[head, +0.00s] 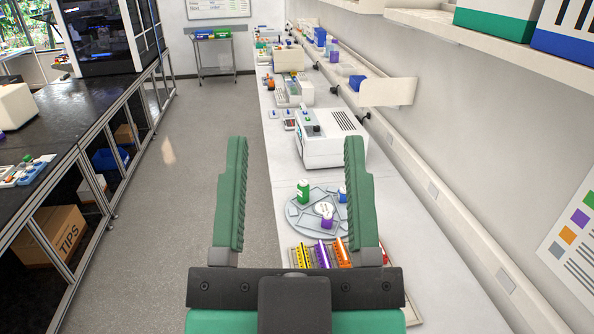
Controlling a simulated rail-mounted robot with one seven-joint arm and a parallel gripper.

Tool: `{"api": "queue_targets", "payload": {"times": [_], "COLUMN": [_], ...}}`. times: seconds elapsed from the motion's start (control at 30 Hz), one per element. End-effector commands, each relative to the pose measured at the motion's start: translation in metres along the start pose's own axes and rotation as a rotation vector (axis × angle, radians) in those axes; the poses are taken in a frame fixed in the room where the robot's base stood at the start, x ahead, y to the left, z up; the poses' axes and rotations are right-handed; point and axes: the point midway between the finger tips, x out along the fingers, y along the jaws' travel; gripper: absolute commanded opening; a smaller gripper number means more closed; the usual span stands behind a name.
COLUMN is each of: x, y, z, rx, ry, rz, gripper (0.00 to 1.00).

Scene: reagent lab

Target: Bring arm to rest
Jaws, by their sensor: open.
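My gripper (296,197) is in the lower middle of the head view, with its two green ridged fingers spread wide apart. Nothing is held between them. The fingers point forward, over the gap between the floor and the right bench. The dark palm bar hides part of the bench's near end.
The white right bench (262,112) carries a grey round tray (307,226) with bottles, a rack of coloured tubes (322,255) and a white instrument (331,140). Shelves (387,93) line the right wall. A black-topped bench (75,105) stands left. The grey aisle floor (190,170) is clear.

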Motion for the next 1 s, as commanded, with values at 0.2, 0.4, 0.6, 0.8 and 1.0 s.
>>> {"api": "queue_targets", "payload": {"times": [0.2, 0.4, 0.6, 0.8, 1.0], "x": [0.02, 0.055, 0.051, 0.051, 0.051], "y": [0.0, -0.001, -0.001, -0.001, -0.001], "z": [-0.027, -0.078, -0.071, -0.071, -0.071], "rx": [0.005, 0.025, 0.027, 0.027, 0.027], "ry": [-0.003, -0.004, -0.006, -0.006, -0.006], "rz": [-0.001, -0.005, -0.006, -0.006, -0.006], "gripper": [0.59, 0.59, 0.59, 0.59, 0.59]}}
